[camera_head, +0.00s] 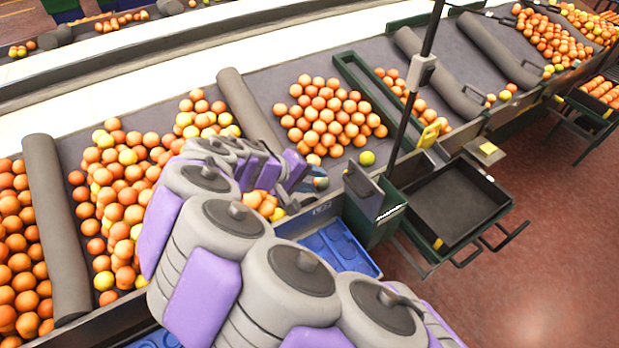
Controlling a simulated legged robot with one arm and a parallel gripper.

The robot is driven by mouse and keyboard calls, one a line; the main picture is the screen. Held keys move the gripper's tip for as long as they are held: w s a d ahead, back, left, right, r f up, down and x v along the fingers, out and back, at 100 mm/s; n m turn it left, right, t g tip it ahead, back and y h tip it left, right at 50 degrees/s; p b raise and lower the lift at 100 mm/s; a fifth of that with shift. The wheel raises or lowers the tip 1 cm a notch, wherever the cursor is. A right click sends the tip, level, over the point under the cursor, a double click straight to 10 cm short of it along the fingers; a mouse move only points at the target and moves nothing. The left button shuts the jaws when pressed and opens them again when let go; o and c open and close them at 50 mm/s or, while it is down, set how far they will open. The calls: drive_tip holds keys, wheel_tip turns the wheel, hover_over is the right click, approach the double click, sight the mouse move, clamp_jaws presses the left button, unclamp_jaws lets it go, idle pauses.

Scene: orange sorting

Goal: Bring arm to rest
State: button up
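My arm, grey with purple panels, curves up from the bottom of the head camera view, bends, and reaches right over the sorting table (290,82). My gripper (308,182) is at the arm's far end, above the table's front edge near some oranges. Its fingers are small and partly hidden by the arm, so I cannot tell whether they are open or shut or hold anything. A heap of oranges (325,115) lies just behind it. A lone yellow-green fruit (367,158) lies to its right.
Grey rollers (55,225) divide the table, with a large orange heap (120,190) at left. A blue crate (340,246) sits below the gripper. A green-edged box (372,205), a dark post (418,90) and a black tray (450,205) stand to the right. Red floor at far right is clear.

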drive_tip(key=s+d+r+m+g+y, duration=0.1)
drive_tip(key=s+d+r+m+g, duration=0.2)
drive_tip(key=s+d, duration=0.45)
drive_tip(key=s+d+r+m+g+y, duration=0.1)
drive_tip(key=s+d+r+m+g, duration=0.25)
drive_tip(key=d, duration=0.75)
drive_tip(key=s+a+y, duration=0.1)
drive_tip(key=s+y, duration=0.4)
drive_tip(key=s, duration=1.5)
drive_tip(key=shift+a+f+g+y, duration=0.2)
drive_tip(key=shift+f+g+y, duration=0.2)
drive_tip(key=shift+g, duration=0.05)
drive_tip(key=shift+m, duration=0.25)
drive_tip(key=shift+w, duration=0.1)
